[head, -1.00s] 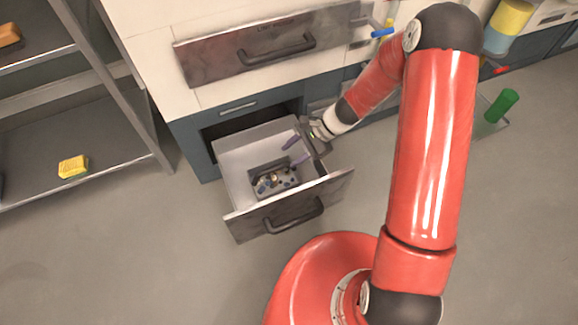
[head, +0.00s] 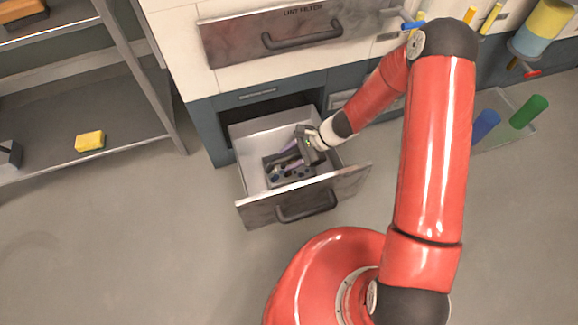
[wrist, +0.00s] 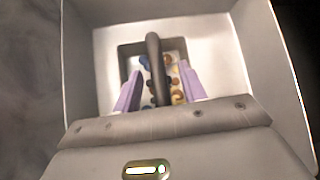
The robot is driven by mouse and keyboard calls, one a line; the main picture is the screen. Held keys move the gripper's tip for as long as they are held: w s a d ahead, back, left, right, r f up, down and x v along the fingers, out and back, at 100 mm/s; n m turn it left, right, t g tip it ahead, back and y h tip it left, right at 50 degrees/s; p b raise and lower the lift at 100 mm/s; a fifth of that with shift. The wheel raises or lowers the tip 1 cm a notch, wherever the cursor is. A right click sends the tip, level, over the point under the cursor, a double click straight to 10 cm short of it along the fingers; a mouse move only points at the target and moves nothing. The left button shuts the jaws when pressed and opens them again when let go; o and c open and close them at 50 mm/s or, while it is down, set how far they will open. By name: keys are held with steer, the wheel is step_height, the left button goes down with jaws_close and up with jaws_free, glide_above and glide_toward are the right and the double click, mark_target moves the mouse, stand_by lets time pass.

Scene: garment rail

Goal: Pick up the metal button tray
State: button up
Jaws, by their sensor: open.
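The metal button tray (head: 293,180) is a small dark grey box with several coloured buttons in it, lying inside the open drawer. In the wrist view the tray (wrist: 124,56) shows a dark bar handle (wrist: 154,47) standing over the buttons. My gripper (head: 288,157) is over the tray, partly covering it in the head view. In the wrist view my gripper (wrist: 159,76) is open, with one purple finger on each side of the handle's line. I cannot tell whether either finger touches the handle.
The pulled-out drawer (head: 250,211) has pale walls around the tray and my gripper. A closed drawer (head: 225,43) is above it. A metal shelf with a yellow block (head: 89,141) stands at left. Blue (head: 485,124) and green (head: 529,111) cylinders are at right. The floor in front is clear.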

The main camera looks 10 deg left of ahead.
jaws_close()
steer(key=shift+r, duration=0.15)
